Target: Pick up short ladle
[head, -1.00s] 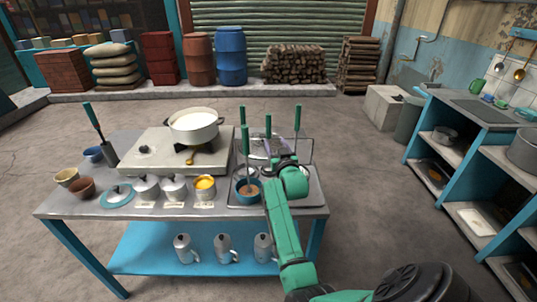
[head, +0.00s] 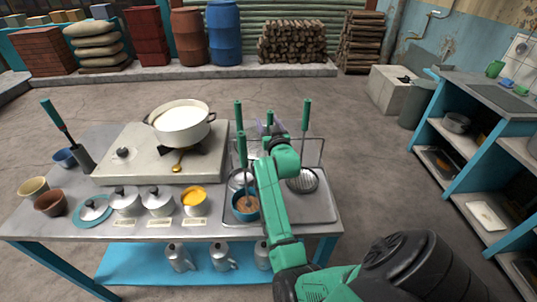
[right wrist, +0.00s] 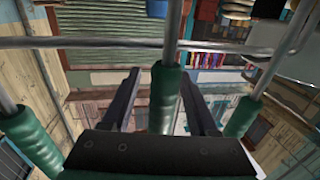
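Several utensils with green handles hang upright at the rack on the table's right side. The middle one, a shorter handle (head: 270,118), looks like the short ladle; its lower end is hidden behind my right arm. In the right wrist view a green handle (right wrist: 164,100) stands between the two dark fingers of my right gripper (right wrist: 162,78). The fingers are apart, with gaps on both sides of the handle. In the head view the arm hides the fingers. My left gripper is not in view.
Other green handles stand at left (head: 238,115) and right (head: 305,115), close beside the gripper. A metal rack bar (right wrist: 80,43) crosses near the fingers. A blue cup (head: 244,207) stands left of my arm. A milk pot (head: 181,124) sits on the stove.

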